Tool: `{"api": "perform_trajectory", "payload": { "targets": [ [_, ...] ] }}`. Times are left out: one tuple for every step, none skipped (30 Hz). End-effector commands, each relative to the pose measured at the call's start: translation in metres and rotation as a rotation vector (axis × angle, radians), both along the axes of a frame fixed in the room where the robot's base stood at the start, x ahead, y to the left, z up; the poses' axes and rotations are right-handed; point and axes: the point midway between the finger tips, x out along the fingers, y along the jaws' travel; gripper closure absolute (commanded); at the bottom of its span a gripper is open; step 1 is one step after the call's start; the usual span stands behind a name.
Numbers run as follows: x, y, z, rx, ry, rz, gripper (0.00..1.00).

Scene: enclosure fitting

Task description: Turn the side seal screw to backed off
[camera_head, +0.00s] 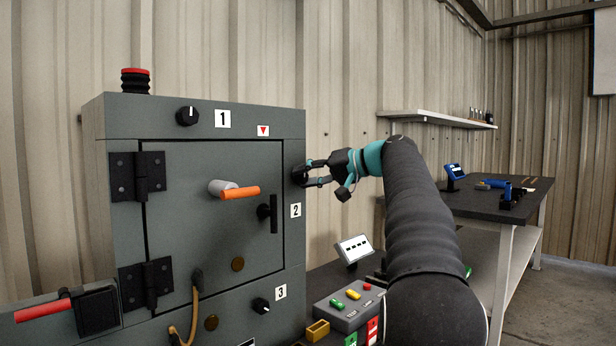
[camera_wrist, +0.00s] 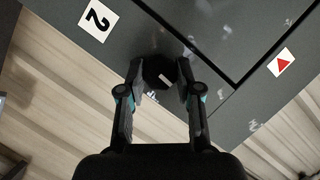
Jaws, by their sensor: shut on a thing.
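The grey enclosure (camera_head: 120,240) stands at the left with its door (camera_head: 190,175) shut. The side seal screw, a black round knob (camera_wrist: 160,72) with a white mark, sits near the cabinet's right edge, close to the "2" label (camera_wrist: 97,20). It also shows in the head view (camera_head: 299,175), partly hidden by the fingers. My gripper (camera_head: 312,172) reaches in from the right, and its fingers (camera_wrist: 159,80) are closed on both sides of the knob. The white mark on the knob slants in the wrist view. No scale around the knob is visible.
Knobs 1 (camera_head: 187,116) and 3 (camera_head: 261,305) are on the frame. A button box (camera_head: 348,308) stands at lower right. A workbench (camera_head: 480,203) is behind my arm.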

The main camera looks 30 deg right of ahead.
Motion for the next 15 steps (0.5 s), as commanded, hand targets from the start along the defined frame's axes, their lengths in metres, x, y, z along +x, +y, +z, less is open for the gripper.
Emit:
{"api": "perform_trajectory", "payload": {
  "targets": [
    [0.0000,-0.0004,-0.0003,-0.014,-0.004,0.000,1.00],
    [0.0000,-0.0005,-0.0004,-0.021,-0.006,-0.001,1.00],
    [0.0000,-0.0005,-0.0004,-0.028,-0.008,-0.001,1.00],
    [0.0001,-0.0004,-0.0004,-0.033,-0.010,-0.001,1.00],
    [0.0001,-0.0005,-0.0005,-0.036,-0.011,-0.002,1.00],
    [0.0001,-0.0005,-0.0005,-0.041,-0.013,-0.001,1.00],
    [0.0001,-0.0005,-0.0005,-0.043,-0.014,-0.001,1.00],
    [0.0002,-0.0004,-0.0005,-0.045,-0.015,-0.001,1.00],
    [0.0002,-0.0004,-0.0005,-0.047,-0.016,-0.001,1.00],
    [0.0002,-0.0004,-0.0005,-0.047,-0.015,-0.001,1.00],
    [0.0002,-0.0005,-0.0006,-0.048,-0.016,-0.001,1.00],
    [0.0002,-0.0005,-0.0006,-0.048,-0.016,-0.001,1.00],
    [0.0002,-0.0005,-0.0006,-0.048,-0.016,-0.001,1.00],
    [0.0002,-0.0004,-0.0007,-0.048,-0.016,-0.001,1.00],
    [0.0002,-0.0004,-0.0007,-0.047,-0.015,-0.001,1.00]
  ]
}}
